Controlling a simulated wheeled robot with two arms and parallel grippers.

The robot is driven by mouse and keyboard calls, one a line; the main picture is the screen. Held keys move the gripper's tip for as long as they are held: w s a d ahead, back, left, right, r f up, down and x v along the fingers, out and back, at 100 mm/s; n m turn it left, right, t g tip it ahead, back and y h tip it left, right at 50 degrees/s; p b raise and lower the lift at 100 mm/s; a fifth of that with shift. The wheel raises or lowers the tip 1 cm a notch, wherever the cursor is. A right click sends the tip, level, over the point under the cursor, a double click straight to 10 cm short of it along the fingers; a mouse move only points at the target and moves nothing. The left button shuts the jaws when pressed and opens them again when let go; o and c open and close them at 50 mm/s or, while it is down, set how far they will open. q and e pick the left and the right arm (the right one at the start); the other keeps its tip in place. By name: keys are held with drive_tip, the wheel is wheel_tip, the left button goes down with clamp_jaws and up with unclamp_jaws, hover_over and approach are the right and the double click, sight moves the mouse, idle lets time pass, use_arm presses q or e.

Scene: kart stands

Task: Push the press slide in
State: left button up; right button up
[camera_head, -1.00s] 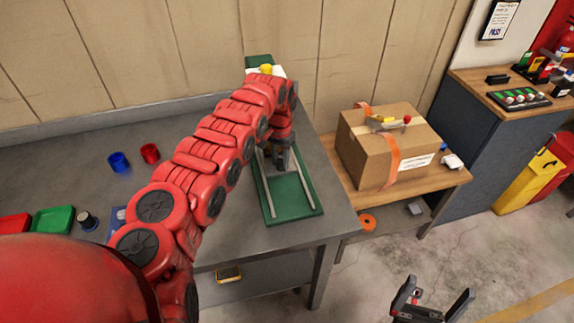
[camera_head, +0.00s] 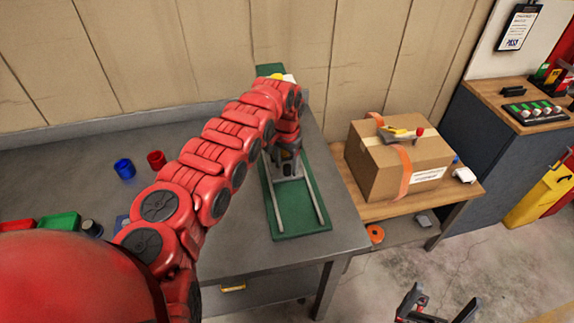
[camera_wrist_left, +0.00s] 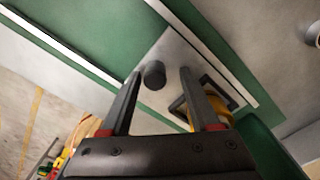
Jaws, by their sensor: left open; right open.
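The press has a long green base (camera_head: 300,222) with two pale rails, standing on the grey table near its right end. Its slide is a grey plate (camera_wrist_left: 178,52) with a dark round knob (camera_wrist_left: 154,75), seen between the rails in the left wrist view. My left gripper (camera_head: 287,166) is over the rails, pointing down. In the left wrist view its open fingers (camera_wrist_left: 161,72) lie either side of the knob, which appears closer to one finger; contact cannot be told. A yellow part (camera_wrist_left: 222,108) shows past the plate. My right gripper (camera_head: 440,295) is open and empty, low over the floor.
Blue cup (camera_head: 125,168) and red cup (camera_head: 156,160) stand left on the table, with a green bin (camera_head: 58,221) nearer. A cardboard box (camera_head: 385,175) sits on a lower wooden bench to the right. My left arm hides part of the press.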

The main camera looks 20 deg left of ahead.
use_arm(q)
drive_tip(key=shift+r, duration=0.2)
wheel_tip(320, 180, up, 17)
drive_tip(key=b, duration=0.3)
idle(0.4)
